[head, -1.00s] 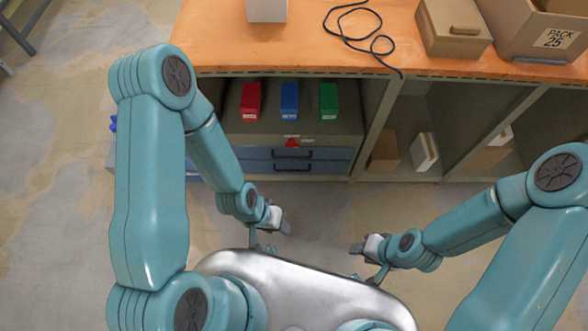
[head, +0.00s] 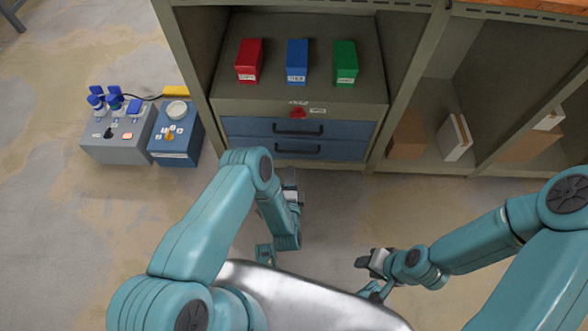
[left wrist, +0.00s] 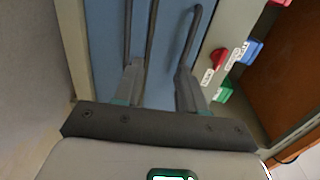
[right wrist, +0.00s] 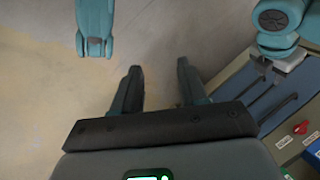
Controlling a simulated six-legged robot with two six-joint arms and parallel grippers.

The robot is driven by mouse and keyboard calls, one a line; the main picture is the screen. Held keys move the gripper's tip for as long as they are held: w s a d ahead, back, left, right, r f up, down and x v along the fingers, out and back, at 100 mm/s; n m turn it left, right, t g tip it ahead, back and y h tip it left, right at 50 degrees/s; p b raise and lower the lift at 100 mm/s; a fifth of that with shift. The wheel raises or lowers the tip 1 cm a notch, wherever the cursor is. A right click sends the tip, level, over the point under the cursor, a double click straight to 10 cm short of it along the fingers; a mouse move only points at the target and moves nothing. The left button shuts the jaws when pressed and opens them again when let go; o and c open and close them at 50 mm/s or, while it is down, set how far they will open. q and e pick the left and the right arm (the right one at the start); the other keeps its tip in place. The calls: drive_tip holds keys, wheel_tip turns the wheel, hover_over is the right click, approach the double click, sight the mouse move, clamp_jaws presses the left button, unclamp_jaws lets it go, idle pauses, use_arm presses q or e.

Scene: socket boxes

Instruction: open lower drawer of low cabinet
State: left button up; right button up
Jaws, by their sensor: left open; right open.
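The low cabinet (head: 240,108) has two blue drawers, both flush with its front. The upper drawer (head: 355,130) has a black bar handle (head: 298,129). The lower drawer (head: 350,152) has a similar handle (head: 297,149). My left gripper (head: 291,178) is open in front of the drawers, just below the lower handle in the head view. In the left wrist view its fingers (left wrist: 160,80) point at the blue fronts, with dark bars close by; whether they straddle a handle is unclear. My right gripper (head: 362,264) is open and empty over the floor.
Red, blue and green boxes (head: 297,62) stand on the shelf above the drawers, over a red knob (head: 298,112). A grey control box (head: 120,140) and a blue box (head: 176,140) stand left. The floor before the drawers is clear.

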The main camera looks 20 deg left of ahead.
use_arm(q)
wheel_tip(320, 180, down, 6)
drive_tip(key=s+d+r+b, duration=0.1)
drive_tip(key=s+b, duration=0.1)
drive_tip(key=f+b+x, duration=0.1)
drive_tip(key=b+x, duration=0.5)
drive_tip(key=x, duration=1)
drive_tip(key=shift+d+h, duration=0.3)
use_arm(e)
wheel_tip(320, 180, down, 10)
drive_tip(key=w+d+t, duration=0.1)
drive_tip(key=w, duration=0.1)
drive_tip(key=shift+w+r, duration=0.15)
drive_tip(key=shift+w, duration=0.2)
use_arm(q)
drive_tip(key=shift+w, duration=0.1)
use_arm(e)
drive_tip(key=shift+d, duration=0.1)
use_arm(q)
clamp_jaws()
